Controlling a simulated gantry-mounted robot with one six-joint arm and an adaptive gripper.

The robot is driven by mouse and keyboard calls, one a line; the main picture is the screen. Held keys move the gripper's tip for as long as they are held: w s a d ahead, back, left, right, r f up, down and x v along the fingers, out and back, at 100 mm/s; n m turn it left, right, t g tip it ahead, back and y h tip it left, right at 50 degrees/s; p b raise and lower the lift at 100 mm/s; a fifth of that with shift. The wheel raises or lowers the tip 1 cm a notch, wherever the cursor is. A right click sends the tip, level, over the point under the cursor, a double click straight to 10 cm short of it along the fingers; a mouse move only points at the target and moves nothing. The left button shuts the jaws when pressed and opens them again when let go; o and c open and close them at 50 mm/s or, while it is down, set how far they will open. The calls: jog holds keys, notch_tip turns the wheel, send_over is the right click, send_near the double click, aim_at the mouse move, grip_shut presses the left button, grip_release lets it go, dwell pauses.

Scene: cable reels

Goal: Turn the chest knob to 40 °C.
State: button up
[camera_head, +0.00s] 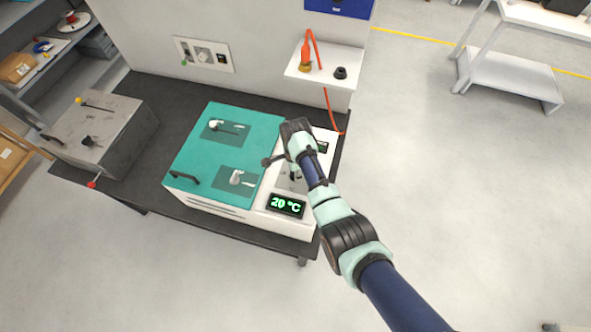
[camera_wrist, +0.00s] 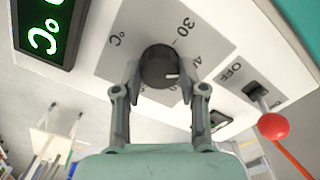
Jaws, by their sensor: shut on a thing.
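The chest (camera_head: 190,165) has a teal lid and a white body and stands on a dark bench. Its green display (camera_head: 287,206) reads 20 °C; part of it shows in the wrist view (camera_wrist: 45,30). In the wrist view the round dark knob (camera_wrist: 158,62) sits on a grey dial plate (camera_wrist: 118,60). A white mark on the knob points right, toward the partly hidden "40"; "30" is readable above. My gripper (camera_wrist: 160,78) is shut on the knob, one finger on each side. In the head view my gripper (camera_head: 290,165) and arm hide the knob.
Beside the dial is a switch (camera_wrist: 256,92) marked OFF, and a red ball (camera_wrist: 273,126) is close to the right finger. A grey box (camera_head: 95,135) stands left on the bench. A small white shelf (camera_head: 330,62) holds an orange-handled tool (camera_head: 306,55).

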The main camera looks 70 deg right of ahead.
jog(key=shift+m, duration=0.5)
jog(key=o, duration=1.1)
jog(key=shift+o, duration=0.2)
notch_tip(320, 180, up, 12)
